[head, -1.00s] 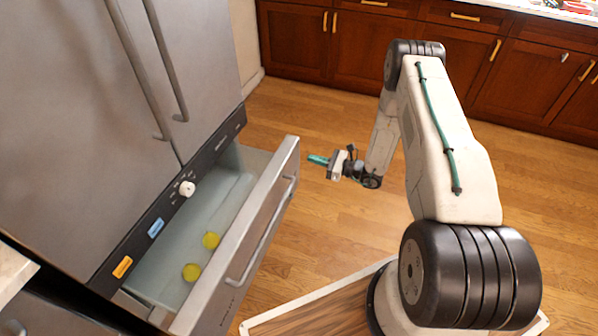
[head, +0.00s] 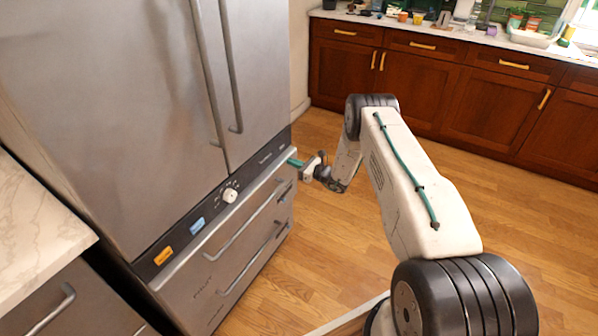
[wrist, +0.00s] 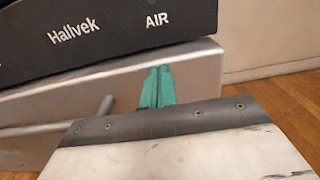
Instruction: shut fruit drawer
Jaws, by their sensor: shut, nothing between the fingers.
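The fruit drawer (head: 232,222) is the upper drawer below the fridge doors. Its front sits in line with the black control strip, and no inside shows. In the wrist view its steel front (wrist: 205,68) lies right under the black strip. My gripper (head: 295,162) is at the far right end of the drawer front. In the wrist view its teal fingers (wrist: 157,88) are together and empty, against or very close to the drawer's face. Contact cannot be told for certain.
The black strip (head: 205,217) carries a white knob (head: 230,196) and coloured labels. A second drawer (head: 250,268) lies below, closed. A marble counter (head: 35,220) is at the left. The wooden floor (head: 350,225) is clear, with red-brown cabinets (head: 430,85) behind.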

